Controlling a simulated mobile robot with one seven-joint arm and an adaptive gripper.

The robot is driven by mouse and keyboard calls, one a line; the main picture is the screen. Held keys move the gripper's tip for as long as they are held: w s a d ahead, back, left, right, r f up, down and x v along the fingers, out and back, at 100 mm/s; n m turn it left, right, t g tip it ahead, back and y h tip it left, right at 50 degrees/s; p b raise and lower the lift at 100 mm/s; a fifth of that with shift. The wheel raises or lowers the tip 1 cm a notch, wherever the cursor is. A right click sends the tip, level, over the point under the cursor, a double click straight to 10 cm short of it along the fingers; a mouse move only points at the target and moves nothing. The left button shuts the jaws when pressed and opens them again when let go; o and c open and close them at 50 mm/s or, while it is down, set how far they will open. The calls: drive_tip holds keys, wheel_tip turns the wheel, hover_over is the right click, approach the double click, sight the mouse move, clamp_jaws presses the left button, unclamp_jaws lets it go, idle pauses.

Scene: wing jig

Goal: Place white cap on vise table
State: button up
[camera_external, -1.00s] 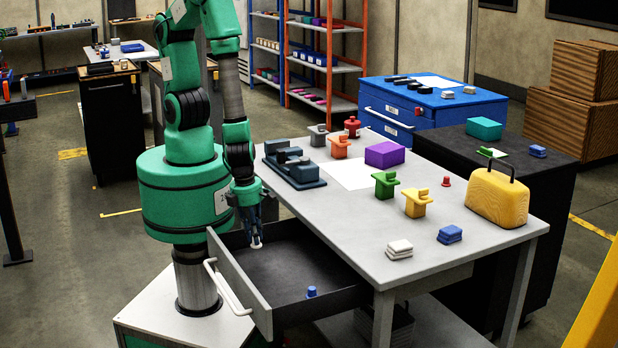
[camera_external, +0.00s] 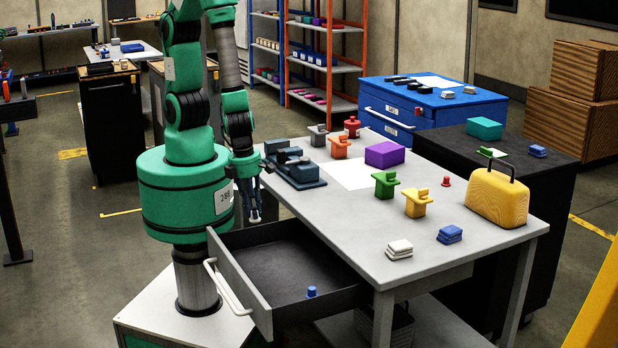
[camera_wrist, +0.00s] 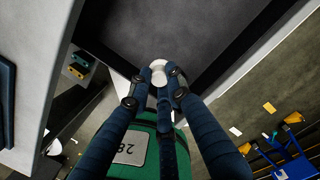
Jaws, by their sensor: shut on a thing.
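The white cap (camera_wrist: 159,70) is between my gripper's fingertips in the wrist view. In the external view the cap (camera_external: 255,218) shows as a small white piece at the lower end of my gripper (camera_external: 254,212). My gripper (camera_wrist: 157,82) is shut on it and points down, over the back left corner of the open drawer. The vise table (camera_external: 335,218) is the light grey table with the dark blue-grey vise (camera_external: 294,168) at its back left corner. The gripper is left of the table and lower than its top.
The open drawer (camera_external: 262,297) holds a blue cap (camera_external: 311,292). On the table are a purple box (camera_external: 385,154), green (camera_external: 385,185) and yellow (camera_external: 416,204) pieces, white blocks (camera_external: 399,249), blue blocks (camera_external: 450,234) and a yellow case (camera_external: 497,197). The table's front middle is clear.

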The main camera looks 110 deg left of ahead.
wheel_tip(320, 180, up, 14)
drive_tip(key=r, duration=0.1)
drive_tip(key=w+a+r+n+p, duration=0.25)
drive_tip(key=w+a, duration=0.35)
drive_tip(key=w, duration=0.3)
drive_tip(key=w+a+r+n+p, duration=0.1)
drive_tip(key=w+a+n, duration=0.2)
drive_tip(key=w+a, duration=0.5)
drive_tip(key=w+a+n+g+p, duration=0.15)
drive_tip(key=w+a, duration=0.35)
drive_tip(key=a, duration=0.5)
drive_tip(key=w+a+n+t+p, duration=0.1)
drive_tip(key=w+a+n, duration=0.3)
drive_tip(key=a, duration=0.7)
drive_tip(key=s+a+f+n+g+p, duration=0.1)
drive_tip(key=a+n, duration=0.1)
drive_tip(key=a, duration=1)
drive_tip(key=s+a+f+n+p, duration=0.1)
drive_tip(key=a, duration=1.2)
drive_tip(key=s+a+f+n+p, duration=0.1)
drive_tip(key=s+a+n, duration=0.1)
drive_tip(key=s+a, duration=0.6)
drive_tip(key=s+a+f+n+p, duration=0.15)
drive_tip(key=s+a, duration=0.25)
drive_tip(key=a, duration=0.8)
drive_tip(key=shift+n, duration=0.35)
drive_tip(key=shift+w+f, duration=0.1)
drive_tip(key=shift+f, duration=2.25)
